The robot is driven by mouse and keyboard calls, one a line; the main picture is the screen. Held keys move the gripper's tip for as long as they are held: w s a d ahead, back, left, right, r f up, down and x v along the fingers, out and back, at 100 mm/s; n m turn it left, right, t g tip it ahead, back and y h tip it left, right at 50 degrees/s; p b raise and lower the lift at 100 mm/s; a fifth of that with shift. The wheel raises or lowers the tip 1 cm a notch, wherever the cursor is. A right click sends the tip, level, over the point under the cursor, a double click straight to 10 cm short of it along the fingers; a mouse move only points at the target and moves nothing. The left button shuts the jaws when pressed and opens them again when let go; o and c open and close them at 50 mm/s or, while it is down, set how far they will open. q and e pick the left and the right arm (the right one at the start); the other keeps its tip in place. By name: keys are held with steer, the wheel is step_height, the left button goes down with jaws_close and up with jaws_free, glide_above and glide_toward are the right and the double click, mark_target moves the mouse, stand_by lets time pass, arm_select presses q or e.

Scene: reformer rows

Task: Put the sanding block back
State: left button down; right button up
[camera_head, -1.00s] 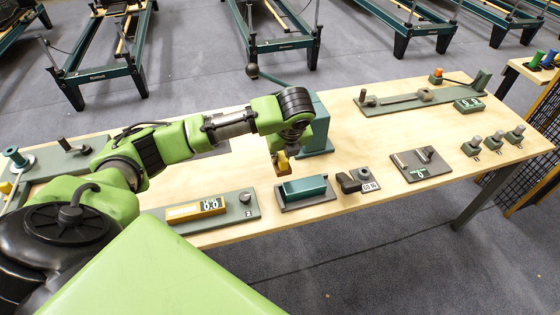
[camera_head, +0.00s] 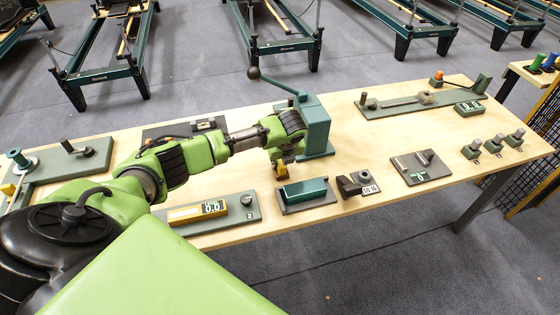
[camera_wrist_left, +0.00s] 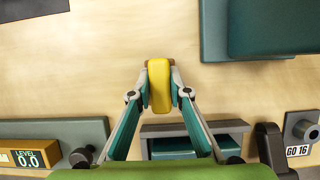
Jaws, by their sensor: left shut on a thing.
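My left gripper (camera_wrist_left: 160,88) is shut on a yellow block with brown ends, which I take to be the sanding block (camera_wrist_left: 159,85). It is between the two fingertips. In the head view the yellow block (camera_head: 281,169) shows below my left wrist, just behind a grey tray with a teal box-like piece (camera_head: 305,189). In the wrist view that grey tray (camera_wrist_left: 205,128) lies nearer the bottom edge, partly hidden by my gripper. Bare wood shows around the block; whether it touches the table I cannot tell. My right gripper is not in view.
A teal machine with a crank (camera_head: 316,125) stands close behind and right of my gripper. A level gauge on a plate (camera_head: 213,208) lies front left; a dark clamp by a GO 16 gauge (camera_head: 368,183) lies front right. Bare table (camera_head: 375,140) is free right of the machine.

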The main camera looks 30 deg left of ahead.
arm_select(q)
steer(key=c, duration=1.9)
jaws_free()
steer(key=shift+f, duration=0.1)
steer(key=shift+d+r, duration=0.15)
steer(key=shift+r, duration=0.4)
steer(key=v, duration=1.1)
steer(key=shift+s, duration=0.1)
